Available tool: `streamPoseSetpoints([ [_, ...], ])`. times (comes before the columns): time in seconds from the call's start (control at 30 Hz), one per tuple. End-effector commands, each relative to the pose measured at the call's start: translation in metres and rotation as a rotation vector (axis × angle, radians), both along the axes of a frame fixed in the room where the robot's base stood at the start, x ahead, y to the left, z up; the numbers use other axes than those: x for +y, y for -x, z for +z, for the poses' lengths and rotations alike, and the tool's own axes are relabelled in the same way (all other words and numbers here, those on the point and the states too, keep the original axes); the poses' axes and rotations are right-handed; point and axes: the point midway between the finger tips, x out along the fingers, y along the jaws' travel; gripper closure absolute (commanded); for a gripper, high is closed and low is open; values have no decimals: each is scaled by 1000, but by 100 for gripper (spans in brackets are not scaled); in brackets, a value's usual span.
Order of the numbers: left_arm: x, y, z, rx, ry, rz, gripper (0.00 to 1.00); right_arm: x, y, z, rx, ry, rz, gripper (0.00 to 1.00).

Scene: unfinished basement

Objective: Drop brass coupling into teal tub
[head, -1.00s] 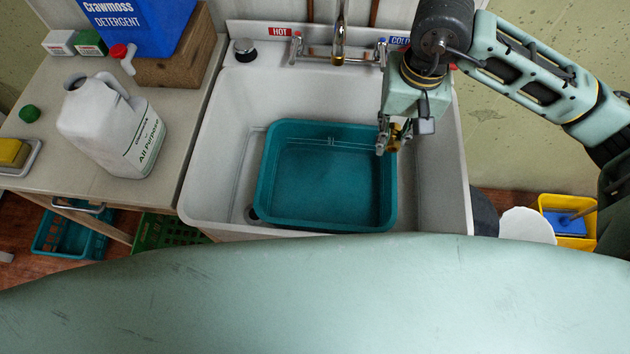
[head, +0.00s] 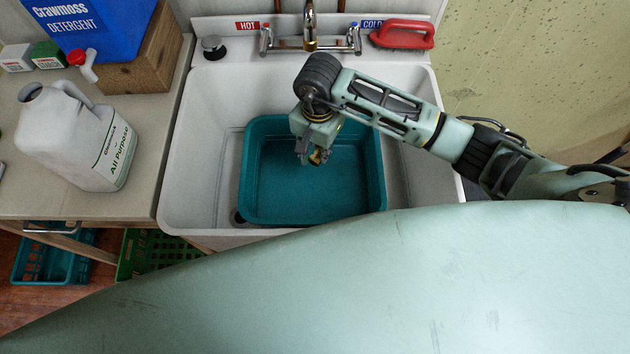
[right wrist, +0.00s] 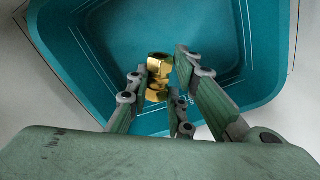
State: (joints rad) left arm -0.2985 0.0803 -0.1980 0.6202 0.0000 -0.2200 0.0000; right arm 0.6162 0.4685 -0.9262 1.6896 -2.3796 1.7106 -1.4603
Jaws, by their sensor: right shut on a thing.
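The teal tub (head: 262,208) sits in the white sink basin, and its inside is empty apart from what my arm hides. My left gripper is not in view.
The sink (head: 195,150) has a faucet (head: 310,40) at its back and a red-handled brush (head: 402,34) on the back right ledge. A green crate (head: 160,252) is below.

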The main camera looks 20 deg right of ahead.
Motion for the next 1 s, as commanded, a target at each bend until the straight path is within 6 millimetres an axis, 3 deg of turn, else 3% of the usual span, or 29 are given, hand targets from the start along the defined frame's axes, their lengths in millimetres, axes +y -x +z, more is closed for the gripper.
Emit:
streamPoseSetpoints([
  [0.37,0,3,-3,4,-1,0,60,0,-1,-6,-2,-1,0,100],
  [0.4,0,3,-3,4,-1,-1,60,0,-1,-6,-2,-1,0,79],
  [0.63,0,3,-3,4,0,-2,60,0,-1,-6,-1,-1,0,59],
  [1.0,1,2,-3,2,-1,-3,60,0,-1,-2,-2,-1,1,58],
])
